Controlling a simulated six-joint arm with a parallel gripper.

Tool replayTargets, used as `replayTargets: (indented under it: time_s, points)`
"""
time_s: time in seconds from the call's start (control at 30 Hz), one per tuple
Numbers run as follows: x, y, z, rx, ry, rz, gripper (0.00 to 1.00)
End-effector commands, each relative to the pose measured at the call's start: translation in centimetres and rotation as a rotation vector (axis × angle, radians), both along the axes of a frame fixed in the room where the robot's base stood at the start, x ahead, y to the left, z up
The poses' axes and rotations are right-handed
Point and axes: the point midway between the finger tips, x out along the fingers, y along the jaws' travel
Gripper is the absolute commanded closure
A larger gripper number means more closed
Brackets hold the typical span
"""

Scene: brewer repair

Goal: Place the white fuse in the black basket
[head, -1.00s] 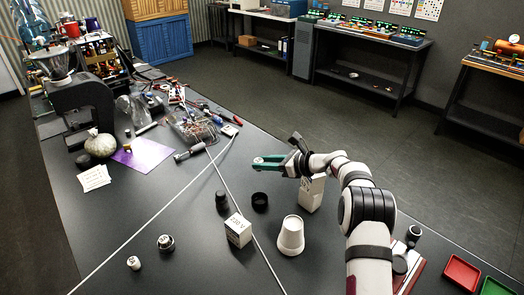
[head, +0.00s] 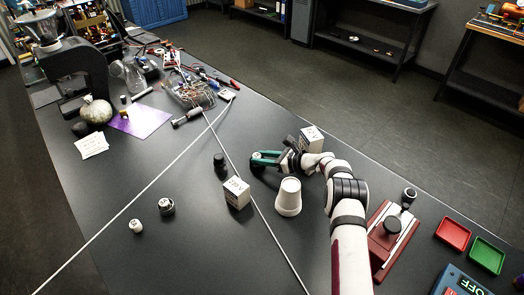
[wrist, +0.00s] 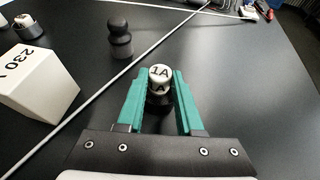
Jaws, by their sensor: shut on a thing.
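My gripper (head: 262,158) is low over the table, its teal fingers on either side of a white fuse marked 1A (wrist: 160,73) in the wrist view. It is shut on this fuse. A black round part, which looks like the black basket (wrist: 158,103), shows directly under the fuse between the fingers. I cannot tell whether the fuse is seated in it or just above it. In the head view the fingers hide most of both.
A white 230 V box (head: 237,193) and a dark knobbed piece (head: 220,162) stand left of my gripper. A white cup (head: 289,196) stands close in front. Another white fuse (head: 136,226) and a black holder with a white top (head: 166,207) stand farther left.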

Motion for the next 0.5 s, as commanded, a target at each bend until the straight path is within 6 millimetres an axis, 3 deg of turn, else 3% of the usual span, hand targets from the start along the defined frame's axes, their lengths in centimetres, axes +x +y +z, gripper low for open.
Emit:
replayTargets:
  time_s: [0.27, 0.3, 0.47, 0.5]
  points:
    - [0.02, 0.00, -0.13, 0.001, -0.001, 0.000, 1.00]
    - [0.01, 0.00, -0.14, 0.000, 0.000, 0.000, 0.60]
    - [0.01, 0.00, -0.14, 0.000, 0.000, 0.000, 0.31]
    - [0.01, 0.00, -0.13, 0.000, 0.000, 0.000, 0.30]
